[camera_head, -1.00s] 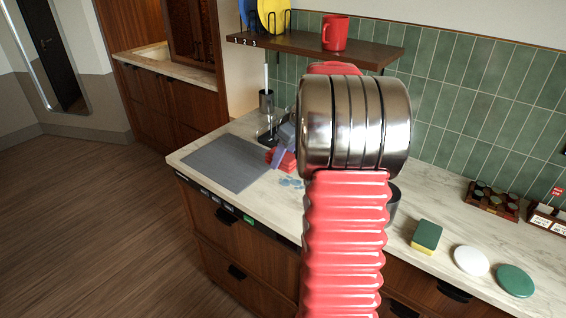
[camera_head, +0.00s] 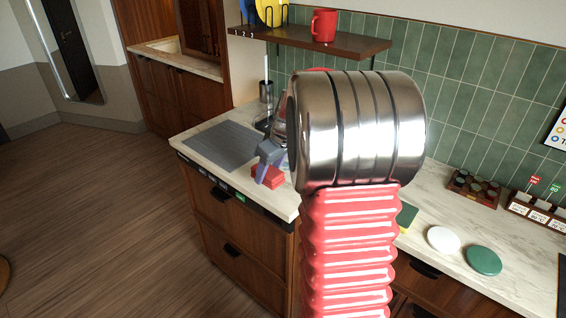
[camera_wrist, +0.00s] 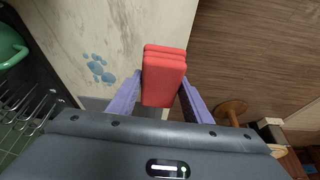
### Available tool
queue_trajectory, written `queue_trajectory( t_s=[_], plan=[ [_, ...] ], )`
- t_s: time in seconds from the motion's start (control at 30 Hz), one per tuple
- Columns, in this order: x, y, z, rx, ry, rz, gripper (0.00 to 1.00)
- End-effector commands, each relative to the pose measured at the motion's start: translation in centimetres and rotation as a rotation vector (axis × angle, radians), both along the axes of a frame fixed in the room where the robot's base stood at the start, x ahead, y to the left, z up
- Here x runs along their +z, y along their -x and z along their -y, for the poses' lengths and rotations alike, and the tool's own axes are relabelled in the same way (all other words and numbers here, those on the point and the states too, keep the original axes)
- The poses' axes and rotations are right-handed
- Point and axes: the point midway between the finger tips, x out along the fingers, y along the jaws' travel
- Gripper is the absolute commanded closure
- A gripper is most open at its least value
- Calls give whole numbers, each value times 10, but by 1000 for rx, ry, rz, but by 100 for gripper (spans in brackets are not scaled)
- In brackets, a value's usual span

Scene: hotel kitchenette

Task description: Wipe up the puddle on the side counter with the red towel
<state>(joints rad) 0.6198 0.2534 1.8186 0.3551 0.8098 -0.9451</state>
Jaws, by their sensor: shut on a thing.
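The red towel (camera_head: 267,177) is a folded block near the front edge of the side counter (camera_head: 284,199). My gripper (camera_head: 263,166) is shut on it. In the wrist view the towel (camera_wrist: 164,70) sits between the two purple fingers (camera_wrist: 163,84) of my gripper and overlaps the counter edge; whether it touches the counter is unclear. The puddle (camera_wrist: 98,68) shows there as several blue patches on the pale counter, left of the towel and apart from it. In the head view my arm hides the puddle.
A grey mat (camera_head: 222,146) lies left of my gripper. A sponge (camera_head: 407,216), white disc (camera_head: 443,239) and green disc (camera_head: 484,260) lie to the right. A shelf (camera_head: 340,44) with a red mug (camera_head: 324,25) hangs behind. Open floor lies beyond the front edge.

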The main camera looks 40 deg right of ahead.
Motion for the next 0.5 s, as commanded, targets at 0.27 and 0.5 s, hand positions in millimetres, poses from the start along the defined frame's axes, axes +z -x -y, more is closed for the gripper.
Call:
queue_trajectory(
  t_s=[0.27, 0.5],
  plan=[
    [-23, -13, -72, -21, 3, -9, 73],
    [-46, -24, -145, -53, 7, -11, 73]
  ],
)
